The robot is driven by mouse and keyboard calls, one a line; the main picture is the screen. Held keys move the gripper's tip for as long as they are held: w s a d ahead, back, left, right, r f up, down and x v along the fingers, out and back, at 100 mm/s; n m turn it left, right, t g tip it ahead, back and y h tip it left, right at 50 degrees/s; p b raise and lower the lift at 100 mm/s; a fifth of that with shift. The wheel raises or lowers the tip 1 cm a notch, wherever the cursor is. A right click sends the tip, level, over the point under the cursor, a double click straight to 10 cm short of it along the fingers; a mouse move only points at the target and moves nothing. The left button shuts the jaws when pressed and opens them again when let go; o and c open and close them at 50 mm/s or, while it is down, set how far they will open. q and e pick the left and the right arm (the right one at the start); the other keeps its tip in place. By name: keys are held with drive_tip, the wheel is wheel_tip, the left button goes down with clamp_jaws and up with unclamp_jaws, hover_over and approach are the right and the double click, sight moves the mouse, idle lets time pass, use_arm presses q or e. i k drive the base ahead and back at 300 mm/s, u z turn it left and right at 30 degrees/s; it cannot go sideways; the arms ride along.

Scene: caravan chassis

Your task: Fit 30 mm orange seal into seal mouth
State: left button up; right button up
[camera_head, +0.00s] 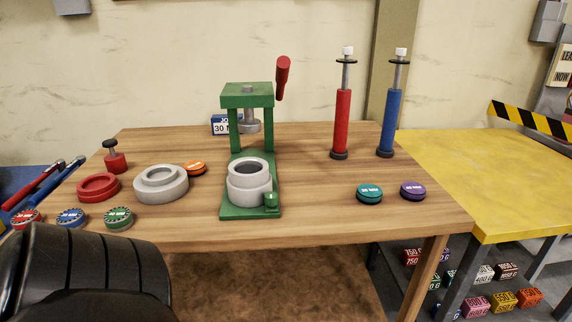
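A small orange disc (195,168), which looks like the orange seal, lies flat on the wooden table behind a grey stepped ring. A grey cylindrical housing (249,192) with a round open mouth stands upright on the base of the green press (248,97). The grey stepped ring (161,184) lies left of the press and also has a round recess. I cannot tell by any label which of the two is the seal mouth. A black part of my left arm fills the lower left corner. Neither gripper's fingers show.
The press has a red lever (283,78). Teal (369,193) and purple (412,191) discs lie right. Red (341,122) and blue (390,122) cylinders stand behind. The table's front right is clear.

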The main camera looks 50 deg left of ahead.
sight(248, 169)
drive_tip(key=z, duration=0.35)
drive_tip(key=k, duration=1)
drive_tip(key=u, duration=1.2)
drive_tip(key=i, duration=0.25)
drive_tip(key=u, duration=0.15)
